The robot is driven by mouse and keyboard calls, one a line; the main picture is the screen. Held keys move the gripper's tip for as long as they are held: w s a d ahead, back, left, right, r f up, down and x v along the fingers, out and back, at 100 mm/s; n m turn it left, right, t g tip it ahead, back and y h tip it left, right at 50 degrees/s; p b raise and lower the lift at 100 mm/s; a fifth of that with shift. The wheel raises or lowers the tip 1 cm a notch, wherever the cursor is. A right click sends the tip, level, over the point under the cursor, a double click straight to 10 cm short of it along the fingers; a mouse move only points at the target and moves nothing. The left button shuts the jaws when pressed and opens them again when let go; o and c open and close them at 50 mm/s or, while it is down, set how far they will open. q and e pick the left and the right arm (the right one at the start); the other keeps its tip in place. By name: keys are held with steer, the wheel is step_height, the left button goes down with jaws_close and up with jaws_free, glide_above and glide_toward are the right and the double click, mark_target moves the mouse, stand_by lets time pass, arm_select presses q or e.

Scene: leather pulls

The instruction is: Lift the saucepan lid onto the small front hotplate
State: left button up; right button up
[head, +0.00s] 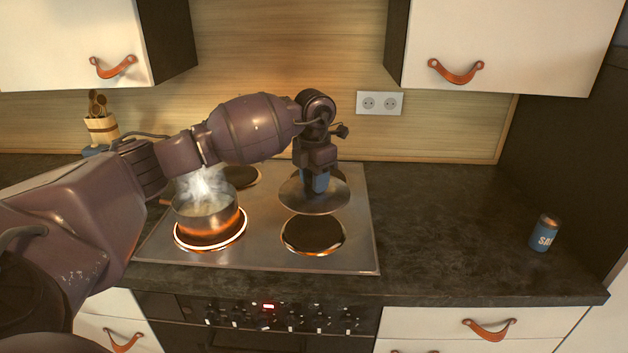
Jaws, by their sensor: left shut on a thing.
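The saucepan lid (298,197) is a round metal disc, roughly level, in my left gripper (318,184), which is shut at its middle from above. The lid shows just behind the small front hotplate (313,236) in the head view and covers part of the back right area of the hob. I cannot tell how high it is above the hob. The small front hotplate is dark and bare, at the front right. The saucepan (206,221) stands uncovered and steaming on the glowing front left hotplate (243,238). My right gripper is not in view.
The hob (265,258) is set in a dark worktop (440,220), which is clear to the right up to a blue salt tin (544,234). A utensil holder (101,128) stands at the back left. Cupboards with leather pulls (456,72) hang above.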

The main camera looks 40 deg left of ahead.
mark_target(313, 197)
arm_select(q)
steer(key=shift+s+a+f, duration=0.1)
steer(key=shift+a+f, duration=0.1)
steer(key=shift+f, duration=0.35)
steer(key=shift+d+f+b, duration=0.1)
steer(key=shift+f+b, duration=0.45)
steer(key=shift+f, duration=0.15)
step_height(313, 197, down, 2)
steer(key=shift+f+b, duration=0.25)
steer(key=shift+b, duration=0.25)
steer(key=shift+f, duration=0.45)
steer(key=shift+f+b, duration=0.8)
steer(key=shift+f, duration=1)
steer(key=o, duration=1.1)
steer(key=shift+c, duration=0.2)
steer(key=shift+r, duration=0.3)
steer(key=shift+r+p, duration=0.5)
steer(key=shift+r, duration=0.35)
steer(key=shift+r+p, duration=0.65)
steer(key=shift+r, duration=0.95)
steer(key=shift+r+p, duration=0.35)
steer(key=shift+r, duration=0.45)
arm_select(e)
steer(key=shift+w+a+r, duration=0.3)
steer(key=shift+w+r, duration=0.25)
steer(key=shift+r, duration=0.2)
